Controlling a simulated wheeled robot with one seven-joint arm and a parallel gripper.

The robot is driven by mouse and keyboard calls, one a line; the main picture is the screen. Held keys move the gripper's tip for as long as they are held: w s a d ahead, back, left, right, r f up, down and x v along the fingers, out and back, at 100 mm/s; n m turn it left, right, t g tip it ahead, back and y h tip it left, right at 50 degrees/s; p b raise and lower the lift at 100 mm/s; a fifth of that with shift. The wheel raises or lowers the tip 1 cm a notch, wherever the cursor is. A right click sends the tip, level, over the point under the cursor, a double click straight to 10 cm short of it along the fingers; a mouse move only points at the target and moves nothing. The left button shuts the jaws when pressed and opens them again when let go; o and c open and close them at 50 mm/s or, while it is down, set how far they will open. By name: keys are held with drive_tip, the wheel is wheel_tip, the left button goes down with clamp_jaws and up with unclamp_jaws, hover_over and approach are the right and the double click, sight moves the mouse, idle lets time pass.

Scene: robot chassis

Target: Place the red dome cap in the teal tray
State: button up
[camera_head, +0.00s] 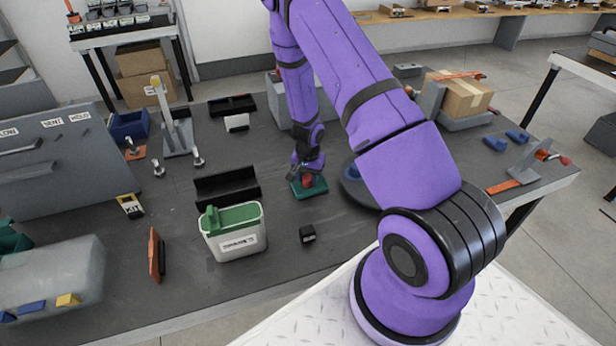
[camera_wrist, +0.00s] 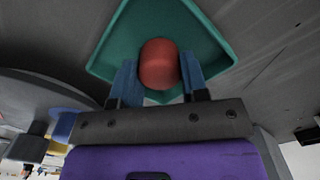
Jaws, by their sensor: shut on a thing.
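The red dome cap (camera_wrist: 159,63) is between the two blue-grey fingers of my gripper (camera_wrist: 159,80) in the wrist view. My gripper is shut on it. The teal tray (camera_wrist: 112,48) lies right behind the cap in that view, and the cap is within its rim. In the head view, the red cap (camera_head: 307,181) shows small below my gripper (camera_head: 306,176), over the teal tray (camera_head: 318,190) on the dark table. I cannot tell whether the cap touches the tray's floor. My gripper hides part of the cap and tray.
A blue-grey round base (camera_head: 356,188) stands just right of the tray. A white bin with a green lid (camera_head: 234,236) and a black open box (camera_head: 227,184) stand to the left. A small black block (camera_head: 307,234) lies in front. The table between them is bare.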

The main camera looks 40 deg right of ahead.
drive_tip(key=shift+f, duration=0.15)
drive_tip(key=o, duration=0.9)
